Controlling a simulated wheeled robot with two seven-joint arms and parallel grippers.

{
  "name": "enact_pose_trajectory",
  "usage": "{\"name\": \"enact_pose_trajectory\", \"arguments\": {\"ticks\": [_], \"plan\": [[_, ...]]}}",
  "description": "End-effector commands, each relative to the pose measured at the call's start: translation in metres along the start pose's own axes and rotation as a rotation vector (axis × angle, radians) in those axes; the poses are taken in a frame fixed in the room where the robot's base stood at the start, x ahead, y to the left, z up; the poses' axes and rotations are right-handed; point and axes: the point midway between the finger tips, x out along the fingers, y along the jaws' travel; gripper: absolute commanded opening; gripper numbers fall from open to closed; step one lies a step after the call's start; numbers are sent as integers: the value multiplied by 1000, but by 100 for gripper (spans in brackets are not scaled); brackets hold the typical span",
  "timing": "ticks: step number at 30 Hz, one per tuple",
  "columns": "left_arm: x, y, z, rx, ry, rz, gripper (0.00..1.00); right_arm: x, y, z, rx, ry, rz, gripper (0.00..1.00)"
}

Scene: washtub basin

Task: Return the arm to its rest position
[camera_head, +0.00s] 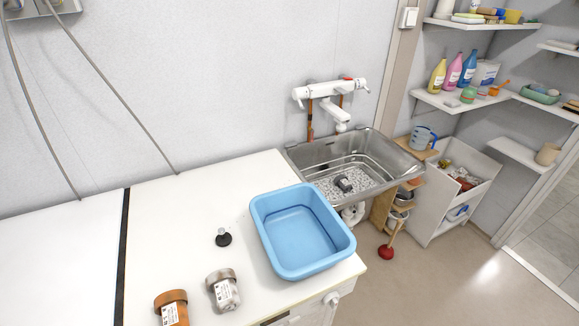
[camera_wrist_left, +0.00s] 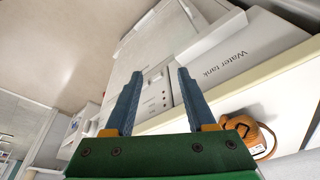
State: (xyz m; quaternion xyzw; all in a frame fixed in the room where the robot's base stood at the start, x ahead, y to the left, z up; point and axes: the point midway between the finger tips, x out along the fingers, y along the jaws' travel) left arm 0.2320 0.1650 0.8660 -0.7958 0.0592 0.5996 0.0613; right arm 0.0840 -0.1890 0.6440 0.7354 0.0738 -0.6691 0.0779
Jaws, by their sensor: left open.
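My left gripper (camera_wrist_left: 157,100) shows in the left wrist view. Its two blue-grey fingers are apart, with nothing between them. Neither of my arms shows in the head view, and my right gripper is in no view.
In the head view a blue tub (camera_head: 303,231) stands on the white counter (camera_head: 190,215), with a black stopper (camera_head: 223,238) and two jars (camera_head: 223,289) nearby. A metal sink (camera_head: 355,165) is behind it.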

Motion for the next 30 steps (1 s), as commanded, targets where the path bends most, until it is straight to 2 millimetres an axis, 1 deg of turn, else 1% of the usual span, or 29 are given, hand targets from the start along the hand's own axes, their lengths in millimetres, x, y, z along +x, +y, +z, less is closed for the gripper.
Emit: {"name": "enact_pose_trajectory", "arguments": {"ticks": [1, 5, 6, 8, 9, 11, 12, 15, 18, 21, 30], "plan": [[28, 1, 9, 2, -17, 1, 56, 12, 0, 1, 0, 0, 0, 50], [91, 4, 34, 8, -46, 6, 56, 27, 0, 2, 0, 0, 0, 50], [111, 5, 45, 11, -57, 7, 56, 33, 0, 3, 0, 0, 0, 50], [144, 6, 66, 14, -76, 9, 56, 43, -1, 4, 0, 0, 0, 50], [166, 7, 83, 17, -90, 10, 56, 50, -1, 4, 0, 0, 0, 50], [199, 9, 114, 23, -115, 13, 56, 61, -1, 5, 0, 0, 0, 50], [217, 10, 136, 27, -130, 14, 56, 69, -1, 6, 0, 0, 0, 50], [247, 10, 184, 35, -160, 17, 56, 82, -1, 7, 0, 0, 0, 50], [256, 10, 214, 41, -176, 18, 56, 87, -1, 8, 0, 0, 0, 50], [257, 10, 226, 43, -182, 18, 56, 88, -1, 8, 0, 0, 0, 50], [256, 10, 227, 44, -183, 18, 56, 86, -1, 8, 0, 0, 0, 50]]}}
